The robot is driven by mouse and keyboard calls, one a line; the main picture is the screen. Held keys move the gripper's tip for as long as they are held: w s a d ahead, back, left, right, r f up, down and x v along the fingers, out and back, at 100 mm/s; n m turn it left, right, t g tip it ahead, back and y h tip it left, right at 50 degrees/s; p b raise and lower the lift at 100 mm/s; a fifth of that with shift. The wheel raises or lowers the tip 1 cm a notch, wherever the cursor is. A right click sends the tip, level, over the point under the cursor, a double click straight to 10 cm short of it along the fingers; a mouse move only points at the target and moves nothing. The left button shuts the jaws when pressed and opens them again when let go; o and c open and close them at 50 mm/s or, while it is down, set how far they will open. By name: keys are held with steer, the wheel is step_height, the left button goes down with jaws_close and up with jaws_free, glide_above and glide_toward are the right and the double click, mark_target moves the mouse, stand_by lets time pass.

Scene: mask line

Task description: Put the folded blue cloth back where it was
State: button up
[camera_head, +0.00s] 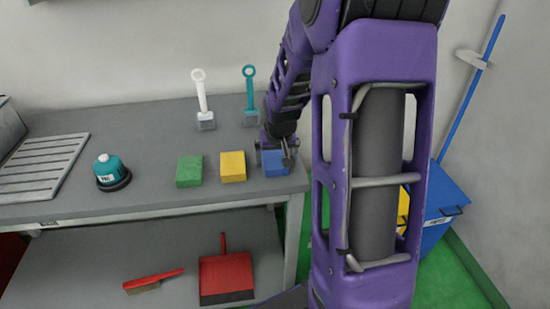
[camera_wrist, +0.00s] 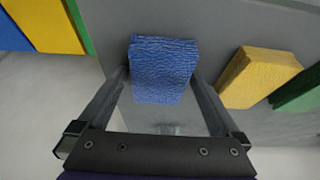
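The folded blue cloth (camera_head: 275,163) lies on the grey table top near its right end, just right of the yellow cloth. My gripper (camera_head: 277,152) is down at the blue cloth, reaching it from above. In the wrist view the blue cloth (camera_wrist: 163,68) sits between my two fingers (camera_wrist: 162,74), one on each side, at the fingertips. The fingers are close to its sides; whether they press on it cannot be told. My gripper hides part of the cloth in the head view.
The yellow cloth (camera_head: 232,166) and green cloth (camera_head: 189,171) lie in a row to the left. A teal-topped container (camera_head: 110,171), a white brush (camera_head: 202,100) and a teal brush (camera_head: 250,97) stand on the table (camera_head: 120,130). A red dustpan (camera_head: 226,275) is on the lower shelf.

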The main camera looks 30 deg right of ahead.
steer(key=shift+s+r, duration=0.1)
steer(key=shift+r, duration=0.4)
steer(key=p+v, duration=0.2)
steer(key=v, duration=0.9)
steer(key=shift+s+a+r, duration=0.1)
